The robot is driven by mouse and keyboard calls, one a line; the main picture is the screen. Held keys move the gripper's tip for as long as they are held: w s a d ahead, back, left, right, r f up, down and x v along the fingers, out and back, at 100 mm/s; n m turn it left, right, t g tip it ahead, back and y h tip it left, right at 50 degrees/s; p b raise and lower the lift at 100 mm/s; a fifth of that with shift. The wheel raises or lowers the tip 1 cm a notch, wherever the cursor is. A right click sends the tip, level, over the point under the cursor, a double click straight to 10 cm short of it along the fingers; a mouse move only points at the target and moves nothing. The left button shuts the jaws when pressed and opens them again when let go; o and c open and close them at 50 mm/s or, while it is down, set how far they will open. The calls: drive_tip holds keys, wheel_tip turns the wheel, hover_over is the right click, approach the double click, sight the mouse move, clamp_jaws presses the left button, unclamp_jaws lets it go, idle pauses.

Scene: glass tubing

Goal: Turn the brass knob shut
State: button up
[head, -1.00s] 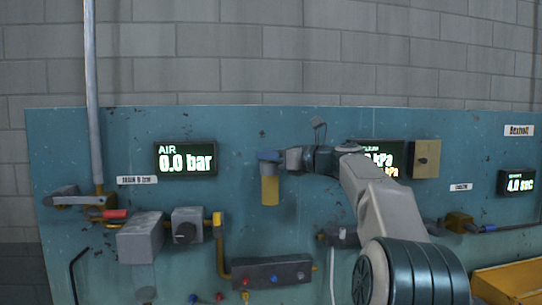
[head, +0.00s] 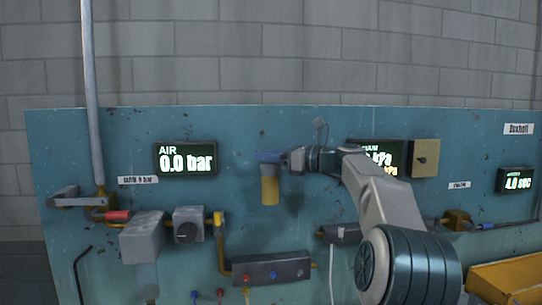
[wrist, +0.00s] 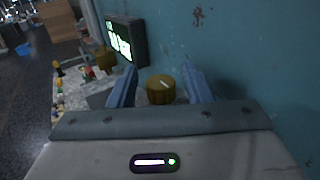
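The brass knob (wrist: 160,90) is round with a pale mark on its face. In the wrist view it shows between the two blue fingers of my gripper (wrist: 160,70). The fingers are apart, with a narrow gap visible on each side of the knob, so they do not appear to press on it. How deep the fingers reach around it is unclear.
The AIR display (head: 186,159) reads 0.0 bar. A grey dial box (head: 188,225) and a long grey manifold (head: 265,269) sit lower on the panel. My arm partly covers another display (head: 377,157). A yellow tray (head: 510,275) is at lower right. A dark display (wrist: 126,40) stands beyond the knob.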

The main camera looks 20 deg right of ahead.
drive_tip(key=b+v, duration=0.1)
drive_tip(key=v, duration=1.3)
drive_tip(key=shift+b, duration=0.4)
drive_tip(key=shift+w, duration=0.15)
